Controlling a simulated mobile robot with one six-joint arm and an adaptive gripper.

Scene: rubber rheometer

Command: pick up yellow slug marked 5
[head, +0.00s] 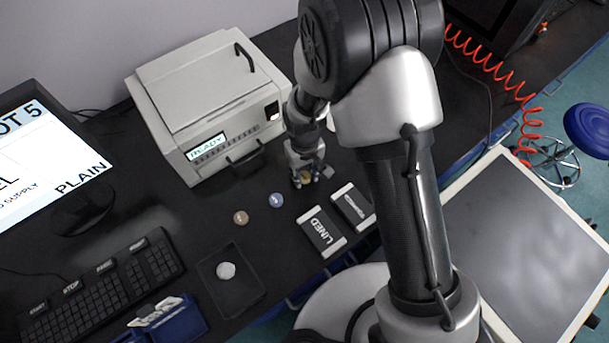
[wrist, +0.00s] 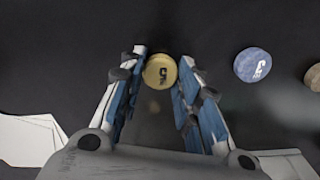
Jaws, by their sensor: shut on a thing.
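The yellow slug (wrist: 160,72), a small disc with a dark 5 on its face, sits between my fingertips in the wrist view. My gripper (wrist: 161,66) is shut on it, one finger on each side. In the head view my gripper (head: 306,178) points down at the dark bench in front of the grey machine, with a bit of the slug showing between the fingers. I cannot tell whether the slug touches the bench.
A blue slug (head: 277,200) and a brown slug (head: 240,218) lie to the left. A pale slug (head: 226,270) lies in a black tray (head: 250,291). The "LIMED" box (head: 321,232) and another box (head: 352,205) are nearby. The grey machine (head: 205,100) stands behind.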

